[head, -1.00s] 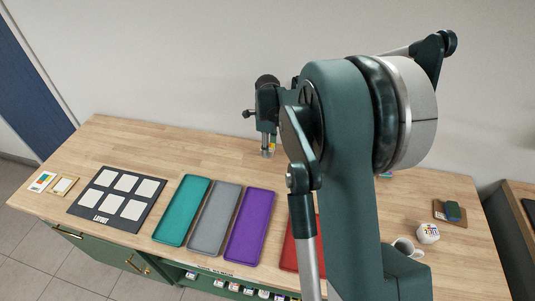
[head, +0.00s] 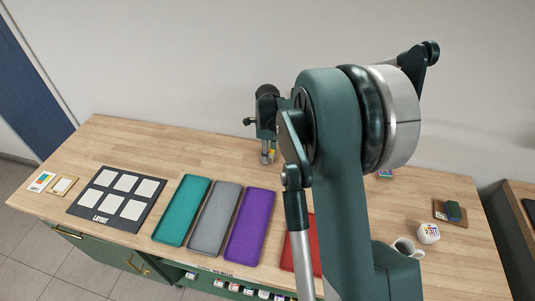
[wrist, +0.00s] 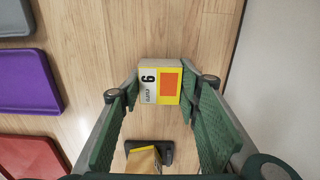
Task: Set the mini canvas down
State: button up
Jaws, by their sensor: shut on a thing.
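The mini canvas (wrist: 160,82) is a small white block with a yellow face, an orange square and a side label with a large numeral. It sits between the fingertips of my gripper (wrist: 158,88), which is shut on it. In the head view my gripper (head: 268,155) points down over the back of the wooden table (head: 150,140), behind the purple tray. The canvas is mostly too small to make out there. The gap between canvas and tabletop is hard to judge.
Teal (head: 182,210), grey (head: 214,220), purple (head: 250,228) and red (head: 302,255) trays lie in front. A dark layout board (head: 117,198) is at left. A mug (head: 405,247) stands at right. A dark object with a yellowish piece (wrist: 145,158) lies near my gripper.

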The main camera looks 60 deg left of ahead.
jog(key=o, duration=0.9)
jog(key=shift+c, duration=0.2)
jog(key=shift+r, duration=0.15)
notch_tip(320, 180, up, 12)
jog(key=shift+p, duration=0.4)
jog(key=shift+w, duration=0.1)
dwell(0.6)
